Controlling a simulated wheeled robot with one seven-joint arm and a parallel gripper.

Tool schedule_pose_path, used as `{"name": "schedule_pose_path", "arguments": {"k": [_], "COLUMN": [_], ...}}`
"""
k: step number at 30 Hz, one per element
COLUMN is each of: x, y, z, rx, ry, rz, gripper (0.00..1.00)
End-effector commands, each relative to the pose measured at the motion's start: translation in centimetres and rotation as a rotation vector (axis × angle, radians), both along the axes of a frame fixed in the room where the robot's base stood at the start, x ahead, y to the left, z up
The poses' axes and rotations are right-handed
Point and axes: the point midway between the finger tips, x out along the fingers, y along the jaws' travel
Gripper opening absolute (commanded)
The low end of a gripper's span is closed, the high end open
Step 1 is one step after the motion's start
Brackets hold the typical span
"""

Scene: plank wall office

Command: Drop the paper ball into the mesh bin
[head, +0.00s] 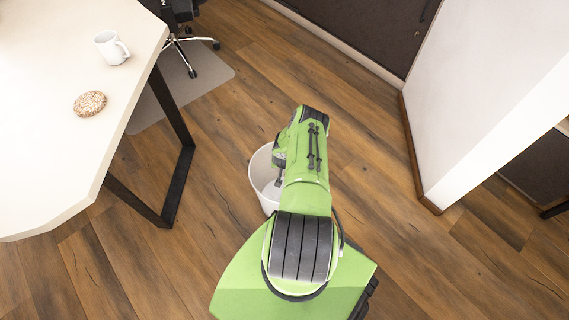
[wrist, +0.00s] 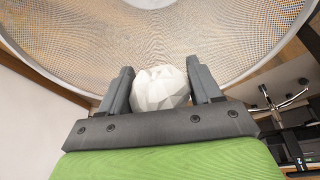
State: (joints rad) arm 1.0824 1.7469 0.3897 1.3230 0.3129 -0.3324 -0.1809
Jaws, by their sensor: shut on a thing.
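The paper ball (wrist: 160,88) is white and crumpled, and it sits between the two grey fingers of my gripper (wrist: 161,88) in the wrist view. The gripper is shut on it. The mesh bin (wrist: 240,45) fills the upper part of the wrist view, its round rim and mesh wall around and beyond the ball. In the head view the bin (head: 264,178) stands on the floor, partly hidden behind my arm. The ball is hidden in the head view. I cannot tell exactly how deep the ball is relative to the rim.
A pale table (head: 50,150) with a dark metal leg stands at the left, holding a white mug (head: 111,47) and a round cork-like coaster (head: 90,103). An office chair (head: 184,40) is behind it. A white wall corner (head: 470,100) stands at right. Wooden floor between is clear.

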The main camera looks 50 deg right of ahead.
Motion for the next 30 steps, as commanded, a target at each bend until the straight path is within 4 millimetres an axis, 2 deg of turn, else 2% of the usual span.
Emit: {"name": "schedule_pose_path", "arguments": {"k": [1,6,17,18,23,24,30], "x": [0.0,0.0,0.0,0.0,0.0,0.0,0.0], "y": [0.0,0.0,0.0,0.0,0.0,0.0,0.0], "z": [-1.2,-2.9,-3.2,-3.2,-3.2,-3.2,-3.2], "rx": [0.001,0.001,0.0,0.001,0.001,0.001,0.001], "ry": [0.0,0.001,0.001,0.001,0.001,0.001,0.001], "rz": [-0.002,-0.001,0.0,0.0,0.0,0.0,0.0], "gripper": [0.36,0.36,0.36,0.65,0.9,0.93,0.93]}}
